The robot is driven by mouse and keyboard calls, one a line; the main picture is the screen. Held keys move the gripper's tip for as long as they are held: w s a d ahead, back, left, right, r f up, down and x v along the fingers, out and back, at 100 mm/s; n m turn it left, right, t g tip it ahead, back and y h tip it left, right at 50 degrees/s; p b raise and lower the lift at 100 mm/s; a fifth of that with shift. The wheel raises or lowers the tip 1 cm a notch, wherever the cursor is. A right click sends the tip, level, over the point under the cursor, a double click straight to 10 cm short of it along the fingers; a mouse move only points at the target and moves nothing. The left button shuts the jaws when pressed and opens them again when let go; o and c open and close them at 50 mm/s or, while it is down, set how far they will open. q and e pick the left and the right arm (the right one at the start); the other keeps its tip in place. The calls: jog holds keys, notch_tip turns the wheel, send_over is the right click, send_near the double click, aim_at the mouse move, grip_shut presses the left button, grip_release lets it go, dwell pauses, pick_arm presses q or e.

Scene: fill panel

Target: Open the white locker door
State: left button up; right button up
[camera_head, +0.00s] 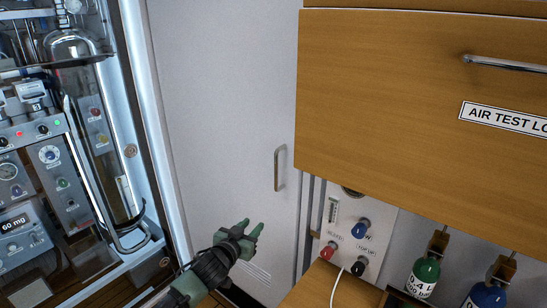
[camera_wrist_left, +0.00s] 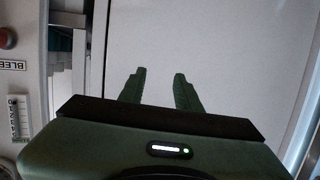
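The white locker door (camera_head: 222,110) stands upright in the middle of the head view, between a glass-fronted cabinet and a wooden cabinet. It looks shut. Its silver bar handle (camera_head: 279,168) is vertical, near the door's right edge. My left gripper (camera_head: 253,226) is below and a little left of the handle, apart from it in the picture. Its green fingers are spread, with nothing between them. In the left wrist view the open fingers (camera_wrist_left: 160,80) point at the plain white door surface (camera_wrist_left: 225,40); the handle does not show there. My right gripper is not in view.
A wooden cabinet (camera_head: 400,110) with a metal handle juts out at right. Below it are a valve panel (camera_head: 352,225) with knobs, a wooden ledge (camera_head: 322,288), a green bottle (camera_head: 424,277) and a blue bottle (camera_head: 485,294). An instrument cabinet (camera_head: 60,160) fills the left.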

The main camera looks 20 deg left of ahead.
pick_arm(q)
notch_tip(320, 180, up, 9)
jog(key=w+d+t+h, duration=0.1)
jog(key=w+d, duration=0.1)
jog(key=t+h+p, duration=0.1)
jog(key=t, duration=0.1)
send_near(276, 164)
jog(key=w, duration=0.3)
jog(key=shift+m, duration=0.4)
jog(key=w, duration=0.2)
jog(key=w+d+p, duration=0.1)
jog(key=w, duration=0.4)
jog(key=shift+w+d+r, duration=0.2)
jog(key=shift+w+d, duration=0.1)
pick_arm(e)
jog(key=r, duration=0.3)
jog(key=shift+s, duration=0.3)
pick_arm(q)
grip_shut()
